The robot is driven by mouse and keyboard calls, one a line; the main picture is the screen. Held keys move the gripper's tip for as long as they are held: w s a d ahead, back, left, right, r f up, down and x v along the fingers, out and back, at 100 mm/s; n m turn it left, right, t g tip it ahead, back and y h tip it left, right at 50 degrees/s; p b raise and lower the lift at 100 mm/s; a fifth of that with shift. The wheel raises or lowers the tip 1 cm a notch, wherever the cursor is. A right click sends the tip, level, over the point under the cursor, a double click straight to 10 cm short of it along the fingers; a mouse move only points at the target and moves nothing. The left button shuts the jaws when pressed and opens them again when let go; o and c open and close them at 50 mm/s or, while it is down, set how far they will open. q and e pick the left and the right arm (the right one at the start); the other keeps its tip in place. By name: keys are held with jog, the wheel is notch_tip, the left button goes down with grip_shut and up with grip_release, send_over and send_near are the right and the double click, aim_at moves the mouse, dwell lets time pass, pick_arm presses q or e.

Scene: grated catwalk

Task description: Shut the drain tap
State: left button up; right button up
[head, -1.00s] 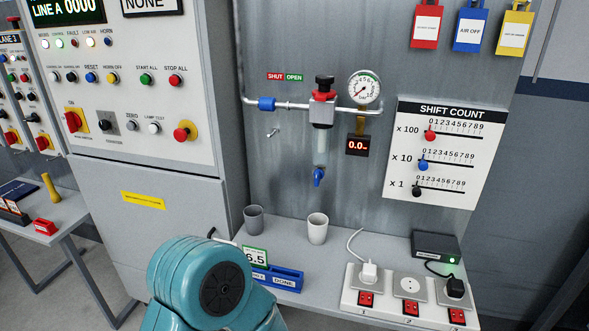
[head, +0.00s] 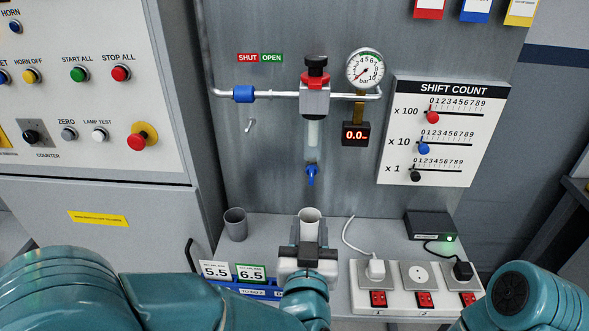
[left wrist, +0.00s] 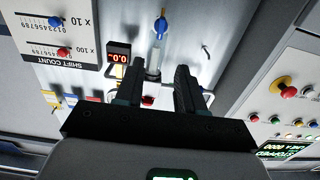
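The drain tap (head: 312,174) is a small blue tap under the clear bowl (head: 314,134) of the filter unit on the grey panel. Its blue handle appears to hang roughly downward; its exact angle is hard to tell. The tap also shows at the top of the left wrist view (left wrist: 160,26). My left gripper (head: 309,237) is below the tap, apart from it, in front of the white cup (head: 310,214) and partly hiding it. In the left wrist view its two dark fingers (left wrist: 157,78) are spread with nothing between them. My right gripper is out of view.
A grey cup (head: 235,224) stands left on the shelf. Number cards (head: 250,272) and a blue tray (head: 262,291) sit near my left arm. A socket strip (head: 420,290) with plugs and a black box (head: 430,225) are at right. A gauge (head: 365,69) hangs above.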

pick_arm(q)
jog(key=p, duration=0.1)
send_near(312, 175)
jog(key=w+p, duration=0.3)
jog(key=w, duration=0.5)
jog(key=shift+w, duration=0.3)
jog(key=shift+w+r, duration=0.15)
jog(key=shift+w, duration=0.15)
jog(key=shift+w+a+f, duration=0.1)
jog(key=shift+w+f, duration=0.1)
jog(key=shift+w, duration=0.1)
jog(key=shift+s+r, duration=0.1)
jog(key=shift+s, duration=0.05)
grip_shut()
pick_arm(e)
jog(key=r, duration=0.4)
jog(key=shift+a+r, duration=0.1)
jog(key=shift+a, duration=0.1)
